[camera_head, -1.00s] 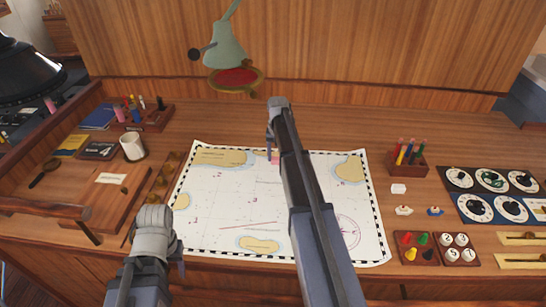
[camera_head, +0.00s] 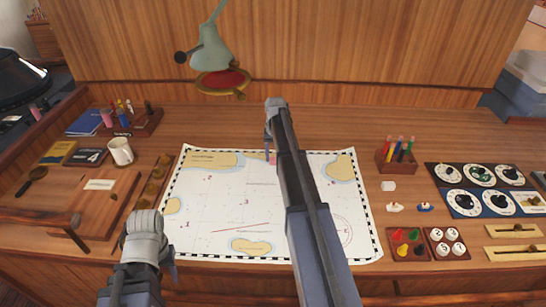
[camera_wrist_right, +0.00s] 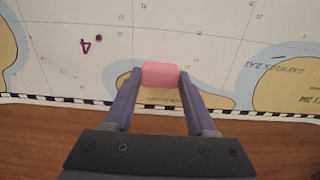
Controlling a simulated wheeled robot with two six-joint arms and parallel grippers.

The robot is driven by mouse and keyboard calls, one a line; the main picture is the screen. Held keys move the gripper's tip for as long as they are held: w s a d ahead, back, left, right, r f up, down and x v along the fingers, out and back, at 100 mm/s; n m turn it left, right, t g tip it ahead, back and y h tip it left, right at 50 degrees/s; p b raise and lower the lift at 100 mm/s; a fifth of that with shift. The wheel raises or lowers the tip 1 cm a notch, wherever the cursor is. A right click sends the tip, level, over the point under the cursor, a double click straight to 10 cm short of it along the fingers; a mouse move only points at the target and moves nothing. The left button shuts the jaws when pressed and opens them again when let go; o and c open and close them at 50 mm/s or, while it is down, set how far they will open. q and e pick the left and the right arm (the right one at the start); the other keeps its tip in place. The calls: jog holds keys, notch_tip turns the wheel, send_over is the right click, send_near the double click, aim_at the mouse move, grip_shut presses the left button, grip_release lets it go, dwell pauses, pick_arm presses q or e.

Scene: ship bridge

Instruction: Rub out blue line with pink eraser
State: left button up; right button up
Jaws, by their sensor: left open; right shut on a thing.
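A white sea chart (camera_head: 215,225) lies flat on the desk. My right gripper (camera_head: 271,138) is over its far edge and is shut on the pink eraser (camera_head: 272,157). In the right wrist view the pink eraser (camera_wrist_right: 160,75) sits between both fingers (camera_wrist_right: 160,90), over the chart's edge strip by a yellow and blue island; I cannot tell if it touches the paper. My left gripper (camera_head: 145,225) is open and empty by the front left corner.
A white mug (camera_head: 120,151), a wooden board (camera_head: 95,205) and a pen holder (camera_head: 135,125) stand left. A marker rack (camera_head: 397,158), a white block (camera_head: 388,186), small boats and a dial panel (camera_head: 480,190) are right. A green lamp (camera_head: 212,50) hangs behind the chart.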

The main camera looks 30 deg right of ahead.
jog(key=shift+w+a, duration=0.25)
jog(key=shift+a, duration=0.35)
jog(key=shift+w+a, duration=0.2)
jog(key=shift+a, duration=0.4)
jog(key=shift+a, duration=0.15)
jog(key=shift+w+a, duration=0.2)
jog(key=shift+a, duration=0.35)
jog(key=shift+w+a, duration=0.2)
jog(key=shift+a, duration=0.35)
jog(key=shift+a, duration=0.1)
jog(key=shift+w+a, duration=0.2)
jog(key=shift+a, duration=0.3)
jog(key=shift+w+a, duration=0.2)
jog(key=shift+a, duration=0.3)
jog(key=shift+w+a, duration=0.2)
jog(key=shift+a, duration=0.4)
jog(key=shift+w+a, duration=0.2)
jog(key=shift+a, duration=0.4)
jog(key=shift+a, duration=0.1)
